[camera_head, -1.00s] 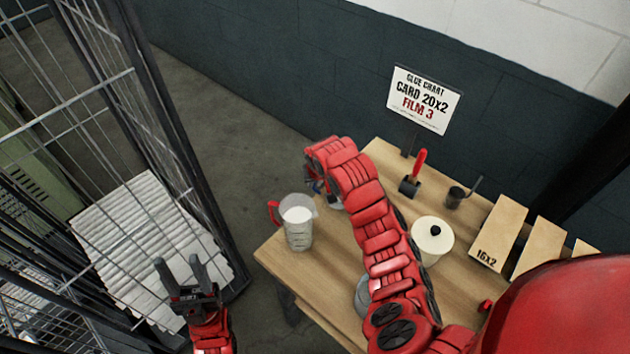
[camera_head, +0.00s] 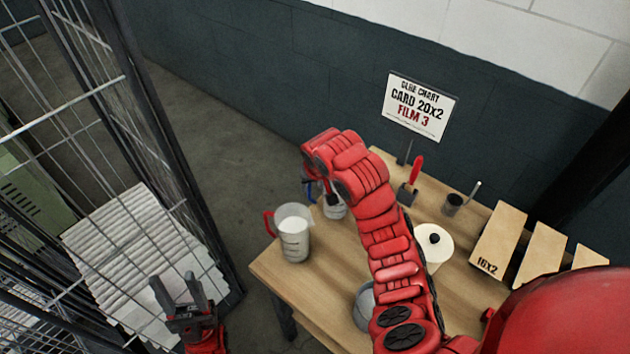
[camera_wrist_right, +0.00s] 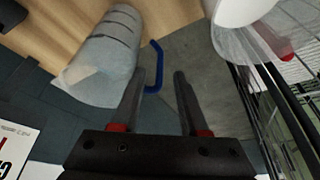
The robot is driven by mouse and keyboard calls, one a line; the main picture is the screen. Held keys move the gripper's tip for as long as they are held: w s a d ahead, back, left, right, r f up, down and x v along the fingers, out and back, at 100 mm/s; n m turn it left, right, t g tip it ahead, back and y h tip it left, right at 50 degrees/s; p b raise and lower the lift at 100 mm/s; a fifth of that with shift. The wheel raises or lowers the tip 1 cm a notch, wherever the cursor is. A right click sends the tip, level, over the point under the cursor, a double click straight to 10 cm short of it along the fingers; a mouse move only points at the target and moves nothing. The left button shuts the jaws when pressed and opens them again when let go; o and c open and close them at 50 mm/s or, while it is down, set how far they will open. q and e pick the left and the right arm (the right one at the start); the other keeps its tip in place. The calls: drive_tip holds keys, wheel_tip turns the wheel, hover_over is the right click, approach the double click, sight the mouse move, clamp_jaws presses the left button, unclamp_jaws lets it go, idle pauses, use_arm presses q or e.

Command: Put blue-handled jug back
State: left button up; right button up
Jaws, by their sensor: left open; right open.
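The blue-handled jug (camera_head: 334,209) stands on the table near its far left edge, partly hidden by my right wrist. In the right wrist view the clear jug (camera_wrist_right: 102,60) is at the upper left, its blue handle (camera_wrist_right: 155,66) towards the gap between the fingers. My right gripper (camera_wrist_right: 158,78) is open, its left finger close to the handle; I cannot tell whether they touch. A red-handled jug (camera_head: 294,240) with white contents stands nearer the table's left corner. My left gripper (camera_head: 174,281) is open and empty, left of the table.
The wooden table (camera_head: 300,283) also holds a white roll (camera_head: 432,248), a red-handled tool (camera_head: 411,190), a dark cup (camera_head: 453,204) and card boxes (camera_head: 500,238). A sign (camera_head: 420,105) stands behind. A wire cage (camera_head: 150,130) with white pleated filters (camera_head: 135,250) is at left.

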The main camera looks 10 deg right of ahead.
drive_tip(key=p+v, duration=0.3)
drive_tip(key=v, duration=0.3)
